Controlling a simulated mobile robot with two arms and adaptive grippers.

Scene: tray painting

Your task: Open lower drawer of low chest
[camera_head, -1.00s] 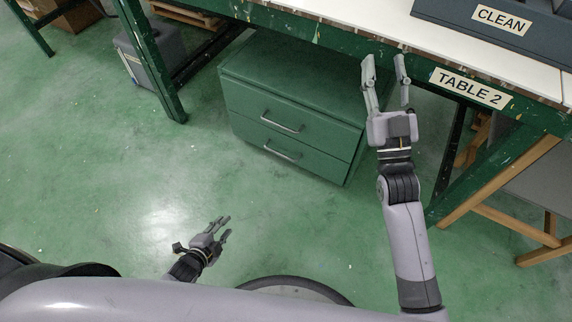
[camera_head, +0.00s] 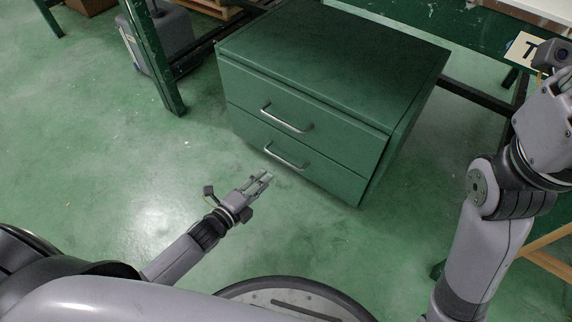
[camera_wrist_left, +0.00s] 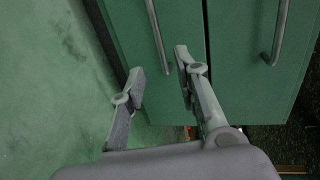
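The low green chest (camera_head: 330,60) stands on the floor, with an upper and a lower drawer in its front. The lower drawer (camera_head: 330,177) looks flush and shut; its bar handle (camera_head: 287,157) is plain to see. In the left wrist view the lower handle (camera_wrist_left: 158,38) runs up and down the picture. My left gripper (camera_head: 266,175) is just left of and in front of that handle. In the wrist view its fingers (camera_wrist_left: 160,70) are open, with the handle's end showing between the tips, apparently beyond them. My right gripper (camera_head: 545,115) is at the right edge, its fingers out of view.
The upper drawer's handle (camera_head: 287,118) is just above the lower one. A green table leg (camera_head: 152,60) and a grey case (camera_head: 165,35) stand left of the chest. The floor (camera_head: 150,150) before the chest is clear.

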